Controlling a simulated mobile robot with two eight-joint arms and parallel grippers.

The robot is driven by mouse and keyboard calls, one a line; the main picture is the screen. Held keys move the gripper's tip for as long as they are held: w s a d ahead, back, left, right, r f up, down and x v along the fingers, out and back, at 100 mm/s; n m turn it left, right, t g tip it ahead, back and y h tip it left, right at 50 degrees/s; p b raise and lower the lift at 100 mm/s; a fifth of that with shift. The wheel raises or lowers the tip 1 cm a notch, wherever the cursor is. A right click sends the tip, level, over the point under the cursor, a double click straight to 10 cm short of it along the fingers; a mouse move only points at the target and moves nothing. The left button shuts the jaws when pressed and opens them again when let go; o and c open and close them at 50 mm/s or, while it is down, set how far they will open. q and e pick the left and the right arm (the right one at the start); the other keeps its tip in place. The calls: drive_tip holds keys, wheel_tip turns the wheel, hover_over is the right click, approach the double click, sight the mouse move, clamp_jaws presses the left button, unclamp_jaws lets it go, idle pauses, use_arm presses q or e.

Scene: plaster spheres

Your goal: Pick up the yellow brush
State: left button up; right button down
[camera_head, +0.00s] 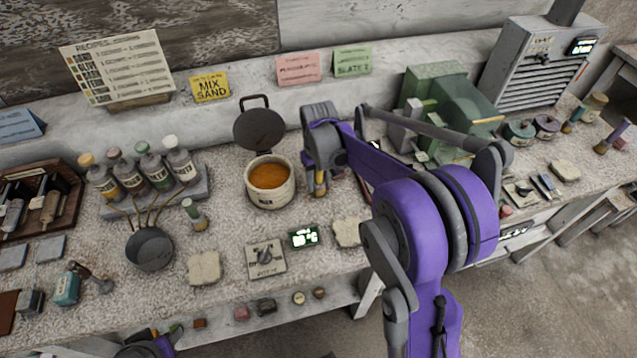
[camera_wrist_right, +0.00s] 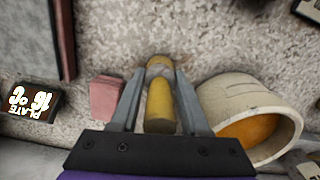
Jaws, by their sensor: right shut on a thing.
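My right gripper (camera_head: 318,188) reaches down to the worktop just right of the cream pot. In the right wrist view its two fingers (camera_wrist_right: 160,74) are closed on the yellow brush (camera_wrist_right: 160,104), one on each side. The yellow handle runs between the fingers, and its far end is at the fingertips near the speckled worktop. I cannot tell whether the brush touches the worktop. In the head view the brush is mostly hidden by the gripper. A purple part of my left arm shows at the bottom edge, but its fingers are not visible.
The pot (camera_head: 268,190) of orange contents stands close beside the gripper, with its dark lid (camera_head: 259,130) behind. A pink block (camera_wrist_right: 106,97) lies on the gripper's other side in the wrist view. Bottles (camera_head: 146,172), a dark bowl (camera_head: 150,250) and a green machine (camera_head: 450,105) stand around.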

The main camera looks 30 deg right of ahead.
wheel_tip(320, 180, up, 10)
idle(0.7)
idle(2.0)
